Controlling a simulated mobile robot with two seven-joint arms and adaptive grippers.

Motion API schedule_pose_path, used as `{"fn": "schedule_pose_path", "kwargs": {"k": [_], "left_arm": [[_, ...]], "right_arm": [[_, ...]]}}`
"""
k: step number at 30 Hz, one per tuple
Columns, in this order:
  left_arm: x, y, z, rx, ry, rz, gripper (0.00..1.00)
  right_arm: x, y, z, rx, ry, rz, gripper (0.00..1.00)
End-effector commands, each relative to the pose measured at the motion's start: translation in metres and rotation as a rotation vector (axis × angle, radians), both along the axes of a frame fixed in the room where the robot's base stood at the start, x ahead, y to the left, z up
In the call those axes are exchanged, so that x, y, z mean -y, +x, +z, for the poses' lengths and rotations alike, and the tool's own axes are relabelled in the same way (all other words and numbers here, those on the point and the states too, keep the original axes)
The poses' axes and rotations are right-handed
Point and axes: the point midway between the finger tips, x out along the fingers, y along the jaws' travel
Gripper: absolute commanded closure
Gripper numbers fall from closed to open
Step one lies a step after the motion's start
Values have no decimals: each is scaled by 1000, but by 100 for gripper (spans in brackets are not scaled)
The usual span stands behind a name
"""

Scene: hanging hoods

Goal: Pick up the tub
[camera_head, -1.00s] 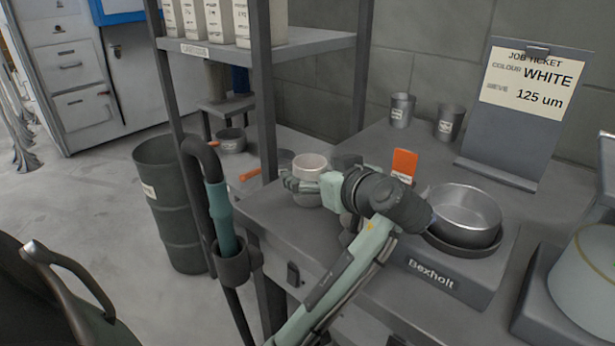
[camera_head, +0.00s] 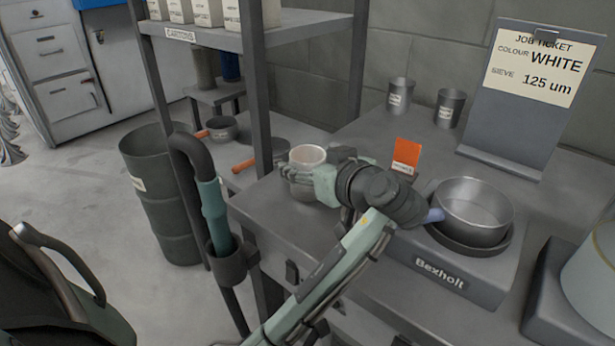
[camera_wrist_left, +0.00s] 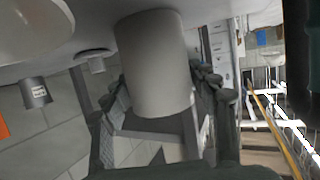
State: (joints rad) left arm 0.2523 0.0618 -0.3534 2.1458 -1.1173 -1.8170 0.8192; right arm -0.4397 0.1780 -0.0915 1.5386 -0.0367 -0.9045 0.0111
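The tub is a pale, round, open-topped vessel (camera_head: 308,156) at the left end of the grey bench in the head view. It stands upright and appears to rest on the bench. In the left wrist view the tub (camera_wrist_left: 152,65) fills the middle, seen roughly upside down. My left gripper (camera_head: 318,170) is around it, one finger across its near side and the other by its far side. In the wrist view the fingers flank the tub closely. Whether they press on it is not clear. My right gripper is not in view.
A scale marked Bexholt (camera_head: 440,272) carries a metal pan (camera_head: 473,212) beside my left arm. An orange card (camera_head: 406,155), two metal cups (camera_head: 399,95) (camera_head: 449,107) and a job ticket stand (camera_head: 520,110) are behind. A shelf post (camera_head: 258,110) rises left of the tub.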

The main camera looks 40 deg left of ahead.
Motion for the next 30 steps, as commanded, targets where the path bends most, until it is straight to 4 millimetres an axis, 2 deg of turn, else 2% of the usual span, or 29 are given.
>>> {"fn": "schedule_pose_path", "kwargs": {"k": [1,4,12,17,23,30], "left_arm": [[0,0,0,0,0,0,50],[0,0,0,0,0,0,63],[0,0,1,2,0,0,63],[0,0,10,6,-2,1,63],[1,1,41,11,-4,0,63],[-38,-37,73,10,-3,2,63]], "right_arm": [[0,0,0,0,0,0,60],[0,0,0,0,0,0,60],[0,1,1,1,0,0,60],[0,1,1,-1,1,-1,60],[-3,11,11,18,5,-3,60],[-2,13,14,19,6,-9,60]]}}
